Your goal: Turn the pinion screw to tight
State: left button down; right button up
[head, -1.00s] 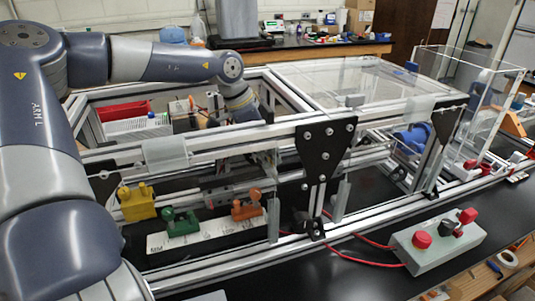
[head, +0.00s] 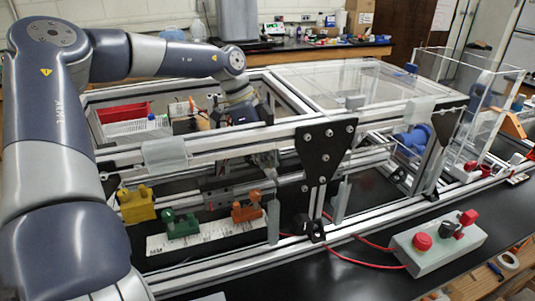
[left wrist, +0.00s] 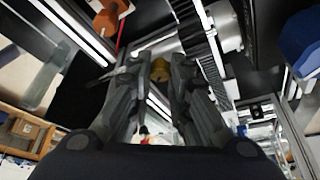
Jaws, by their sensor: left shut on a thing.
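My left gripper (left wrist: 158,78) shows in the left wrist view with its two dark fingers closed in on a small brass-coloured round piece, which looks like the pinion screw (left wrist: 160,69). The fingers cover its sides, so only its middle shows. A dark toothed rack (left wrist: 207,42) runs beside a grey cylinder just past the fingertips. In the head view my left arm reaches over the top rail into the frame; the fingertips and the screw are hidden behind the rail. How tight the screw is cannot be told. My right gripper is not in view.
The aluminium extrusion frame (head: 215,140) surrounds my left wrist closely. Yellow (head: 137,204), green (head: 181,225) and orange (head: 247,206) clamps stand at the front near a white scale plate (head: 205,238). A grey button box (head: 437,245) with red cables sits at right.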

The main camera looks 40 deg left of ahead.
pick_arm(q)
jog(key=c, duration=1.5)
grip_release()
